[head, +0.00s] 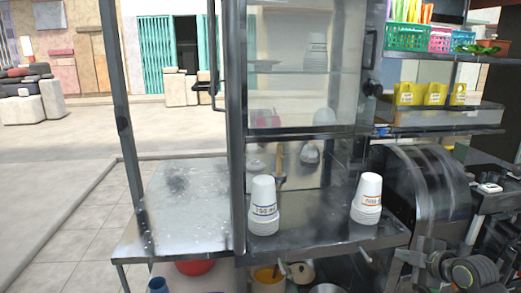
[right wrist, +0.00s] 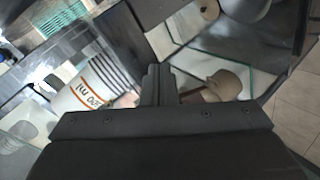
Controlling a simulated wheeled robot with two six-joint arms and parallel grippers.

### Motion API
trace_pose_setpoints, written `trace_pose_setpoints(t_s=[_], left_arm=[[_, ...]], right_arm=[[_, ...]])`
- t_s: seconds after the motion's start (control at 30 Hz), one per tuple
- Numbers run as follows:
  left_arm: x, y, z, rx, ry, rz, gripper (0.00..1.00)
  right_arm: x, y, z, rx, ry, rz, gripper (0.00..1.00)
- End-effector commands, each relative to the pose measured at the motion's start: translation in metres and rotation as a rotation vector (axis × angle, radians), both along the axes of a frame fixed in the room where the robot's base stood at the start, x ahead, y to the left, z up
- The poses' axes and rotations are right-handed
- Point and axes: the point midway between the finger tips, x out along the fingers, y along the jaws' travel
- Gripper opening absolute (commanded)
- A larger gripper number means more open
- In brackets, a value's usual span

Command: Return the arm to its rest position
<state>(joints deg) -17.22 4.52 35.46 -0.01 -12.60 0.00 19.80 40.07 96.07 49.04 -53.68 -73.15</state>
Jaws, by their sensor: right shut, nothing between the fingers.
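My right gripper (right wrist: 158,84) is shut with its fingers together and nothing between them, as the right wrist view shows. In the head view my right arm is at the lower right, beside the dark press housing (head: 428,190). A stack of white cups with orange print (head: 367,200) stands upside down on the counter, left of that arm and apart from it. This stack also shows tilted in the right wrist view (right wrist: 88,90), left of the fingers. My left gripper is not in view.
A second white cup stack with blue print (head: 263,207) stands on the metal counter (head: 320,236). A glass cabinet (head: 300,100) rises behind. Shelves with yellow boxes (head: 435,94) and a green basket (head: 407,37) are at upper right. The left side table (head: 185,205) is clear.

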Motion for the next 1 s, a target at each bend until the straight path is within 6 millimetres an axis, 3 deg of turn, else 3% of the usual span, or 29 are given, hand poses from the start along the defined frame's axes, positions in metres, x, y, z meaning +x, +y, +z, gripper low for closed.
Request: trace_pose_setpoints(t_s=[0.03,0.2,0.4,0.6,1.0], left_arm=[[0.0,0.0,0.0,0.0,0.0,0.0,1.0],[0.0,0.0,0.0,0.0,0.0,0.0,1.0],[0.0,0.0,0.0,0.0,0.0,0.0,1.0],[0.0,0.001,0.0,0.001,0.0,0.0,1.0],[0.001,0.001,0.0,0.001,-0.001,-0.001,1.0]], right_arm=[[-0.026,0.015,-0.035,0.042,0.077,-0.027,0.0],[-0.11,0.048,-0.112,0.172,0.296,-0.195,0.0],[-0.218,0.071,-0.163,0.325,0.495,-0.495,0.0],[-0.304,0.077,-0.176,0.447,0.6,-0.813,0.0],[-0.41,0.075,-0.165,0.59,0.648,-1.286,0.0]])
